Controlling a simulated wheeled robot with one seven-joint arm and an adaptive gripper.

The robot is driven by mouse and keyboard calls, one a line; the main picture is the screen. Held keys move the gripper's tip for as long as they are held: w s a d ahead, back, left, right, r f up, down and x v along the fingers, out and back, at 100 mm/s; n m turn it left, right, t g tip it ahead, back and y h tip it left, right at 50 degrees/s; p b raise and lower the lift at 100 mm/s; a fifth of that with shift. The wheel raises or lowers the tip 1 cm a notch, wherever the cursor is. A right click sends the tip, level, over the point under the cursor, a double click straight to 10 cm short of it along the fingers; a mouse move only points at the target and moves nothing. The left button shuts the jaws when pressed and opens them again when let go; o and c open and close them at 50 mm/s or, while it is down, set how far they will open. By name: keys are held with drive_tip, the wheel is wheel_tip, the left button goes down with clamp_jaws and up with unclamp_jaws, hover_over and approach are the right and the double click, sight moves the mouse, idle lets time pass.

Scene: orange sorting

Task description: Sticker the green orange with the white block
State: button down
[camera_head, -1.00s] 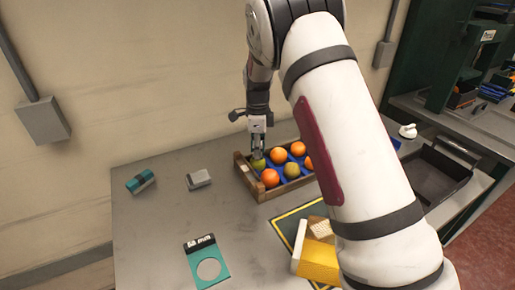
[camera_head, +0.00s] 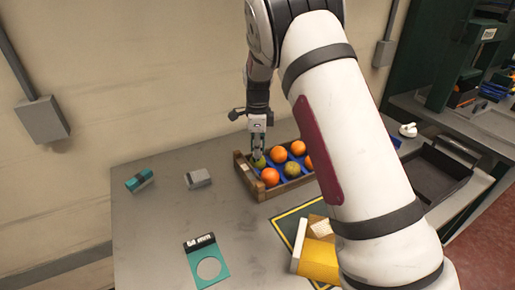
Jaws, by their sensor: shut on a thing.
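A green orange (camera_head: 260,162) sits in the back left of a wooden crate. My gripper (camera_head: 258,154) points down from above and is shut on this green orange, which still looks to be in its place in the crate. The fingers hide part of it. The white block (camera_head: 199,178), greyish with a darker side, lies on the table left of the crate, apart from my gripper.
The crate (camera_head: 272,191) has blue lining and also holds orange fruits (camera_head: 270,176) and a dull greenish one (camera_head: 292,170). A teal block (camera_head: 140,180), a teal gauge card (camera_head: 207,262) and a yellow box (camera_head: 319,262) lie around. The left table is mostly clear.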

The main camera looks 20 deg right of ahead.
idle(0.3)
drive_tip(key=shift+r+p, duration=0.3)
drive_tip(key=shift+r, duration=3.2)
drive_tip(key=shift+f, duration=0.1)
